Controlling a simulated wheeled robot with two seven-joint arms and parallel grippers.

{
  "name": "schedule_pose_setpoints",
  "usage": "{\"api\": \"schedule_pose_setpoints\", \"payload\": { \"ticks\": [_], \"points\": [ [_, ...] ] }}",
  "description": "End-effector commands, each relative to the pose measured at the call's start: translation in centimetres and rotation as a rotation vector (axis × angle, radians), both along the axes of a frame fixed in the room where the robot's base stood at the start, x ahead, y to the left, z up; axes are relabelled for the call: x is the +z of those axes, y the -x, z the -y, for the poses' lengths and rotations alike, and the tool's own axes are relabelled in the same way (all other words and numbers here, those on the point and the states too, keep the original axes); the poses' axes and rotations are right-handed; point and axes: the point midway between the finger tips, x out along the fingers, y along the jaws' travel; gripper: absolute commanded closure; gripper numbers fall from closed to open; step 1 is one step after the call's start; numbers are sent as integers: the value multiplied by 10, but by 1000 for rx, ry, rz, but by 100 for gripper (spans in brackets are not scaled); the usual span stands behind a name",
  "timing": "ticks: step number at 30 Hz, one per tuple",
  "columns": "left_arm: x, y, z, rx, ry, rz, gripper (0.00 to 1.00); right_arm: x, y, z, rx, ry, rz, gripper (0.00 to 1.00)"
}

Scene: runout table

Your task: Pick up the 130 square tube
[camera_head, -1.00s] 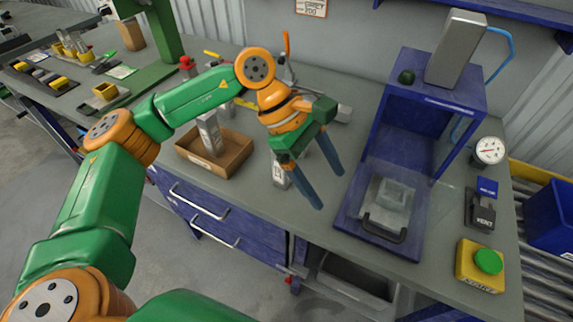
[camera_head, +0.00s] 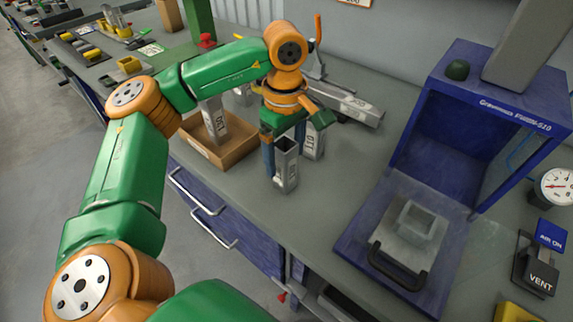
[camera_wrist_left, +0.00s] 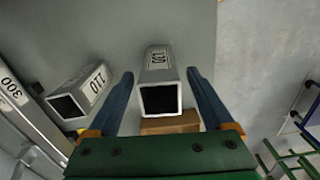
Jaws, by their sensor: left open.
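A grey square tube (camera_head: 287,168) stands upright on the table, open end up, in the head view. My left gripper (camera_head: 284,158) is open and points down, with its blue fingers on either side of this tube. In the left wrist view the tube (camera_wrist_left: 158,88) lies between the open fingers (camera_wrist_left: 160,74), with a gap on each side; I cannot read its number surely. A tube marked 110 (camera_head: 314,141) stands just behind it, at the left in the wrist view (camera_wrist_left: 80,92). Another labelled tube (camera_head: 215,121) stands in the cardboard box; its number is unclear. My right gripper is out of view.
The cardboard box (camera_head: 236,152) is left of the gripper. Table between gripper and cabinet is clear.

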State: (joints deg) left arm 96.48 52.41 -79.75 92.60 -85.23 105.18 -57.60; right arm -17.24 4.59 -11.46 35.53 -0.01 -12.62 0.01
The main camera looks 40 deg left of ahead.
Motion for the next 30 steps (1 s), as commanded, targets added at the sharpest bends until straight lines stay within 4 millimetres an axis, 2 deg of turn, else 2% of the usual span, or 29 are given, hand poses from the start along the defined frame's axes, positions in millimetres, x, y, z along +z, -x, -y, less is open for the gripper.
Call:
{"api": "schedule_pose_setpoints", "payload": {
  "ticks": [2, 6, 12, 13, 22, 30],
  "points": [
    [-12, 0, -2, -1, -2, -6, 15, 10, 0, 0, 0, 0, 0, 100],
    [-34, -1, -1, 0, 0, -1, 15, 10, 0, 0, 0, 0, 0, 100],
    [-37, -1, -1, 0, 0, 0, 15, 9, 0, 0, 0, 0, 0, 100],
    [-37, -1, -1, 0, 0, 0, 18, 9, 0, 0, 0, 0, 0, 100],
    [-37, -1, -1, 0, 1, 0, 99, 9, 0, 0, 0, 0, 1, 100],
    [-36, -1, -1, 0, 1, 1, 100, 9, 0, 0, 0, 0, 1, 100]
  ]
}}
